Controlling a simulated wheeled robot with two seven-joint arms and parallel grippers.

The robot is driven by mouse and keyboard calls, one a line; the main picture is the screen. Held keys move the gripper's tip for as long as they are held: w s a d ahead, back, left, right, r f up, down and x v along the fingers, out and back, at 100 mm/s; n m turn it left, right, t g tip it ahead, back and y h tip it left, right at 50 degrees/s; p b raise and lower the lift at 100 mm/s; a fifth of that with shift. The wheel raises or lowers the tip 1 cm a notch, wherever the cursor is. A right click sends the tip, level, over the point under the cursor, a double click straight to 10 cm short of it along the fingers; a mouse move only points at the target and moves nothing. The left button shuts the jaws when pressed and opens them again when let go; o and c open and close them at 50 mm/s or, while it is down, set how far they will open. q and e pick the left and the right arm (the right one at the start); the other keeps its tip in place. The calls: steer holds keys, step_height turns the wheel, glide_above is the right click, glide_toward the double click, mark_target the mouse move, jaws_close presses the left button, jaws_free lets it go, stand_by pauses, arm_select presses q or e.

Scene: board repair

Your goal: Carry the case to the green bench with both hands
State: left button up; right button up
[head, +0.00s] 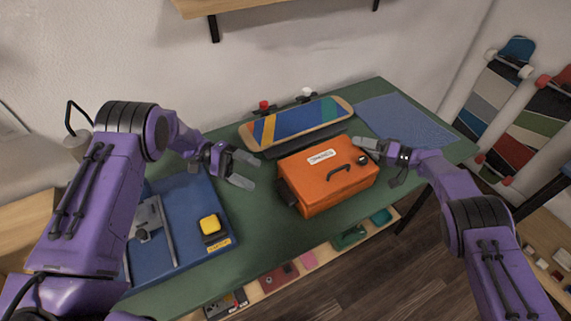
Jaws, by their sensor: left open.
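The orange case (325,182) sits on the green bench (265,222), near its front edge. It is closed, with a white label and a dark handle on its lid and a dark fitting on its left side. My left gripper (248,171) is open and empty, to the left of the case and apart from it. My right gripper (362,148) is at the case's far right corner. Its fingers overlap the case's edge in the picture, so I cannot tell whether they touch it or how far apart they are.
A striped skateboard deck (298,122) lies behind the case. A blue-grey mat (408,120) covers the bench's right end. A blue board (190,235) with a yellow-topped block (211,225) lies at left. A shelf (285,271) with small parts runs below the bench.

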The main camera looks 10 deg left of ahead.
steer(key=v, duration=1.2)
